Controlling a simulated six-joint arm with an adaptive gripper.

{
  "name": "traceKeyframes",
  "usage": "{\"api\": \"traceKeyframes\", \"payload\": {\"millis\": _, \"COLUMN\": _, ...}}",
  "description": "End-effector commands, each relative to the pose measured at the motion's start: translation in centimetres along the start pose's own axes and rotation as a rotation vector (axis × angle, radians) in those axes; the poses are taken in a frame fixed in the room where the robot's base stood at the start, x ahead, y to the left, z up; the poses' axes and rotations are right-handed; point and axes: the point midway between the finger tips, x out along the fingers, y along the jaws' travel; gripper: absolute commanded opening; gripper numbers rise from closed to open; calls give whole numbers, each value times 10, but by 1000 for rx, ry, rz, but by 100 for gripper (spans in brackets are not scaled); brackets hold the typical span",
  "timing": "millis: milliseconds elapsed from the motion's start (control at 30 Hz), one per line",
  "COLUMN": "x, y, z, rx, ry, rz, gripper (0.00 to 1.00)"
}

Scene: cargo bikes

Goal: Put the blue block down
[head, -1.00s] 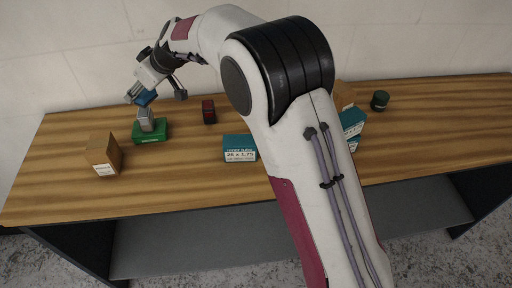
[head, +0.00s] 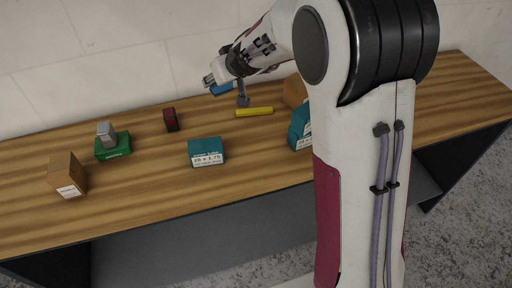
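The blue block (head: 221,89) is at my gripper (head: 213,83), near the back edge of the bench. My gripper appears shut on it, and the fingers partly hide it. The block seems to be held above the bench top, but the gap below it is hard to judge. A grey block (head: 106,134) stands on a green block (head: 113,148) to the left, well apart from my gripper.
A yellow bar (head: 254,112) lies right of the blue block. A red-and-black item (head: 170,119), a teal box (head: 206,152) and a cardboard box (head: 67,174) stand on the wooden bench (head: 140,195). More boxes (head: 300,128) are partly behind my arm.

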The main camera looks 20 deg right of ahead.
Motion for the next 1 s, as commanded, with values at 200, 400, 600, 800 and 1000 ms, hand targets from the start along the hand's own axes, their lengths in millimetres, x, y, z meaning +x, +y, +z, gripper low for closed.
{"api": "traceKeyframes", "payload": {"millis": 200, "x": -30, "y": 48, "z": 32, "rx": 130, "ry": 7, "rz": 135, "gripper": 16}}
{"api": "traceKeyframes", "payload": {"millis": 400, "x": -52, "y": 61, "z": 56, "rx": 228, "ry": 9, "rz": 239, "gripper": 16}}
{"api": "traceKeyframes", "payload": {"millis": 600, "x": -73, "y": 52, "z": 78, "rx": 320, "ry": 3, "rz": 334, "gripper": 16}}
{"api": "traceKeyframes", "payload": {"millis": 800, "x": -91, "y": 37, "z": 99, "rx": 392, "ry": -10, "rz": 413, "gripper": 16}}
{"api": "traceKeyframes", "payload": {"millis": 1000, "x": -102, "y": 30, "z": 112, "rx": 432, "ry": -19, "rz": 457, "gripper": 16}}
